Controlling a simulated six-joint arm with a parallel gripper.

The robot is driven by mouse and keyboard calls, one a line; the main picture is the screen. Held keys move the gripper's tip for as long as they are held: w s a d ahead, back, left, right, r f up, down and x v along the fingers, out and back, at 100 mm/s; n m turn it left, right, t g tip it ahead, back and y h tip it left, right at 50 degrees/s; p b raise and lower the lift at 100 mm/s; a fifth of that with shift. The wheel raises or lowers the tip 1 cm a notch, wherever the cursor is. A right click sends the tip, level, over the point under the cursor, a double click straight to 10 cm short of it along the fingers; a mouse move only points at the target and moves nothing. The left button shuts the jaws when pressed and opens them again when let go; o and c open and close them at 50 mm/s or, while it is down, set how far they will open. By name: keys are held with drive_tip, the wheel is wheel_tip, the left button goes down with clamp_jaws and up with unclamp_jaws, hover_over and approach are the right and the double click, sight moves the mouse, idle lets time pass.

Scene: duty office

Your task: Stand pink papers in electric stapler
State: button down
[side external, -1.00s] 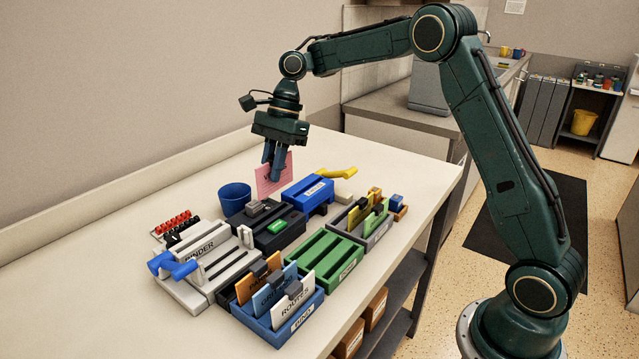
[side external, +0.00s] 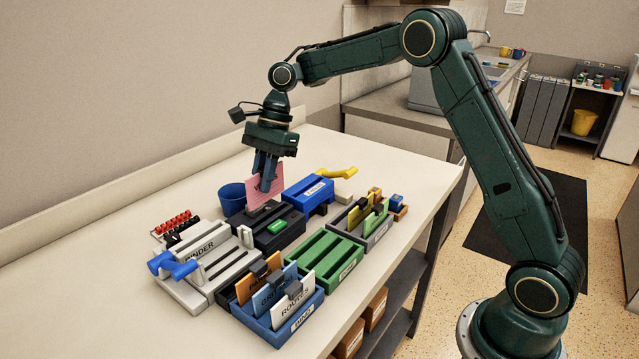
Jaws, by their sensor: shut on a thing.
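My gripper (side external: 265,184) is shut on the pink papers (side external: 264,190), which it holds upright but somewhat tilted. The electric stapler looks to be the dark grey device with a green label (side external: 278,227), in the middle of the table. The lower edge of the pink papers is at the back left part of this device, close over it. I cannot tell whether the papers touch it or sit in its slot, since the fingers cover part of the view.
A blue cup (side external: 232,198) stands close at the left. A blue punch with a yellow handle (side external: 310,193) is behind. The grey binder (side external: 206,254), green rack (side external: 325,256), blue card tray (side external: 281,329) and grey tray (side external: 376,237) crowd around. The table's back is clear.

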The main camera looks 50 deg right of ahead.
sight(266, 201)
drive_tip(key=shift+f, duration=3.35)
drive_tip(key=c, duration=1.3)
unclamp_jaws()
drive_tip(key=shift+r, duration=0.1)
drive_tip(key=shift+r, duration=4.35)
